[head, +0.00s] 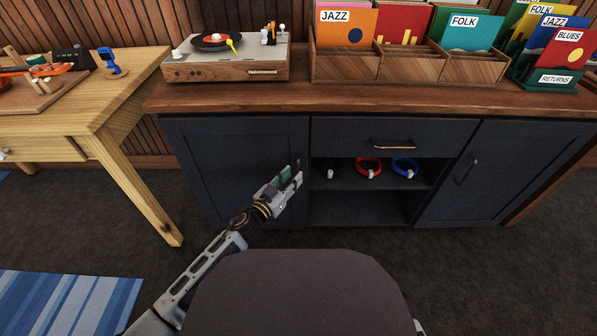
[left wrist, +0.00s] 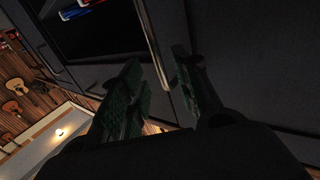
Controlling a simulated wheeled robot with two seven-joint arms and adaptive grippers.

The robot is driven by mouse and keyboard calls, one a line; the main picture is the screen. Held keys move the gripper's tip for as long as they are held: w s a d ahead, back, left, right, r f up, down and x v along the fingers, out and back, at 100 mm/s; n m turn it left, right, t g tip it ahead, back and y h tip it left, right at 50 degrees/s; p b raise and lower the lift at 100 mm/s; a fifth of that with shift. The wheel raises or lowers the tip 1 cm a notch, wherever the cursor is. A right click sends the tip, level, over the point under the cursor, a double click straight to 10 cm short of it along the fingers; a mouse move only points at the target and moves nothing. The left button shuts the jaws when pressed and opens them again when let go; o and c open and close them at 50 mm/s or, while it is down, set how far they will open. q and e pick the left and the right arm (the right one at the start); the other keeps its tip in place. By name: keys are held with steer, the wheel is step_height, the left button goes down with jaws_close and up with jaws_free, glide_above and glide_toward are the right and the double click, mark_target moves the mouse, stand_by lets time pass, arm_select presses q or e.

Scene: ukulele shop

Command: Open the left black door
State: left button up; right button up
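The left black door (head: 232,165) is the dark panel door on the left of the cabinet. It looks shut in the head view. My left gripper (head: 291,178) is in front of its right edge, beside the open middle shelves. In the left wrist view the two green-padded fingers of my left gripper (left wrist: 160,88) stand apart. A thin, pale curved strip, perhaps the handle, shows between them; I cannot tell whether they touch it. My right gripper is not in view.
The cabinet top (head: 300,97) carries a turntable (head: 225,68) and record crates (head: 410,66). Coiled straps (head: 369,167) lie on the middle shelf. A drawer (head: 391,135) and a right door (head: 478,175) are shut. A wooden table (head: 110,95) stands left. Carpet in front is clear.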

mark_target(298, 170)
arm_select(q)
steer(key=shift+b+x, duration=0.55)
steer(key=shift+x, duration=1.8)
steer(key=shift+c, duration=0.5)
jaws_close()
